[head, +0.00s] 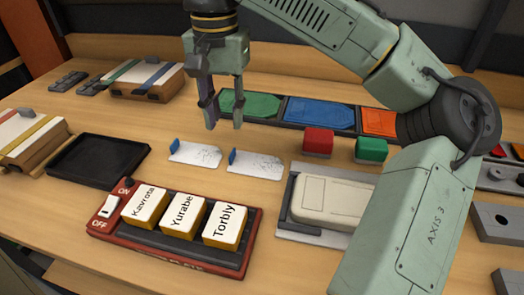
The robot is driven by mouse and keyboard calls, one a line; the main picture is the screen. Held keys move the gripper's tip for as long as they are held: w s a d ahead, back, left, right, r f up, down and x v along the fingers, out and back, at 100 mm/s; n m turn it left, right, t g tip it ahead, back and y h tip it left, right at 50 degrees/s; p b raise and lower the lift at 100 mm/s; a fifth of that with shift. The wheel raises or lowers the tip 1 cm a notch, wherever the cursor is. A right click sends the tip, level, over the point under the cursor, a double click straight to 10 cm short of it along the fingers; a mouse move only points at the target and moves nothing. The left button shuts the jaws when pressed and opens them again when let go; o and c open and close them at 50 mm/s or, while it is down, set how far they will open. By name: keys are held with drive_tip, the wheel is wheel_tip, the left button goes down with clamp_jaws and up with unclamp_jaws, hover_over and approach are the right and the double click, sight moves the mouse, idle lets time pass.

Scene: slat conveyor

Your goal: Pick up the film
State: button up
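Two thin white sheets with faint line drawings and blue tabs lie flat on the wooden table in the middle. They look like films; I cannot tell which one is meant. The left sheet (196,153) and the right sheet (256,164) lie side by side with a small gap. My gripper (223,120) points down above and behind the sheets. Its two fingers are apart with nothing visible between them. It appears clear of both sheets.
A red switch panel (98,229) with labelled blocks stands in front. A black tray (97,157) lies left. Green (249,105), blue (319,114) and orange pads line the back. Red (318,141) and green (371,149) blocks and a pale case (330,200) stand right.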

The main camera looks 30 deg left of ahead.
sight(231, 155)
drive_tip(key=f, duration=0.4)
drive_tip(key=shift+s, duration=0.2)
drive_tip(key=shift+w+f+p, duration=0.2)
drive_tip(key=shift+f+p, duration=0.15)
drive_tip(key=shift+f, duration=1.1)
drive_tip(key=shift+w+f+p, duration=0.2)
drive_tip(key=shift+f+p, duration=0.1)
drive_tip(key=shift+f, duration=1.1)
drive_tip(key=shift+c, duration=0.6)
clamp_jaws()
